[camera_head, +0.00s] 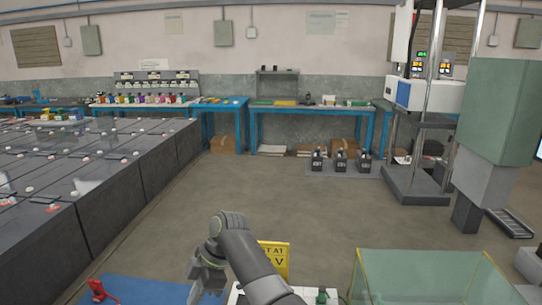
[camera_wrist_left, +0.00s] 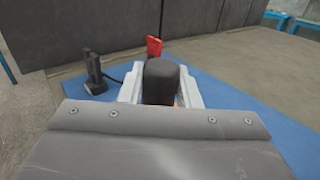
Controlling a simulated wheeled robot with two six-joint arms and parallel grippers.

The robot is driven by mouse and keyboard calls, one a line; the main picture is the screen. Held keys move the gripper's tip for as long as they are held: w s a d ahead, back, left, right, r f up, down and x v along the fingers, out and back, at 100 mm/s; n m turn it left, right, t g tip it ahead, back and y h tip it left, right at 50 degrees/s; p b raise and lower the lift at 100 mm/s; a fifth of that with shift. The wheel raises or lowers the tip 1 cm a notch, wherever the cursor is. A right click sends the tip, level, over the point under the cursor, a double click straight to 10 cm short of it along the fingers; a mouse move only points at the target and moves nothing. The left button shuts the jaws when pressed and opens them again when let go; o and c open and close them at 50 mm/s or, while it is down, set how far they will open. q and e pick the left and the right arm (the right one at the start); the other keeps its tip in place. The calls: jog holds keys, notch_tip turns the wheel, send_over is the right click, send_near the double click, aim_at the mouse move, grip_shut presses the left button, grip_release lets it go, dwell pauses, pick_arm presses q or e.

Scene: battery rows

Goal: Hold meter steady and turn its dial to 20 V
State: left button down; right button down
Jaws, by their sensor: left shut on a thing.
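My left gripper (camera_head: 206,284) points down at the right edge of a blue mat (camera_head: 145,290), low in the head view. In the left wrist view its pale fingers (camera_wrist_left: 161,92) are shut on a dark, round-topped block (camera_wrist_left: 160,80) with a little orange beside it. This block appears to be the meter; its dial and face are hidden. A black clamp-like piece (camera_wrist_left: 95,75) with a cable stands to its left. A red piece (camera_wrist_left: 154,48) stands just beyond it, and a red clamp (camera_head: 98,290) shows in the head view. My right gripper is not in view.
A yellow sign (camera_head: 280,258), partly hidden by my arm, stands right of the gripper. A clear-walled tank (camera_head: 425,280) is at the lower right. Dark battery cabinets (camera_head: 100,205) line the left. The floor (camera_head: 290,205) beyond is open.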

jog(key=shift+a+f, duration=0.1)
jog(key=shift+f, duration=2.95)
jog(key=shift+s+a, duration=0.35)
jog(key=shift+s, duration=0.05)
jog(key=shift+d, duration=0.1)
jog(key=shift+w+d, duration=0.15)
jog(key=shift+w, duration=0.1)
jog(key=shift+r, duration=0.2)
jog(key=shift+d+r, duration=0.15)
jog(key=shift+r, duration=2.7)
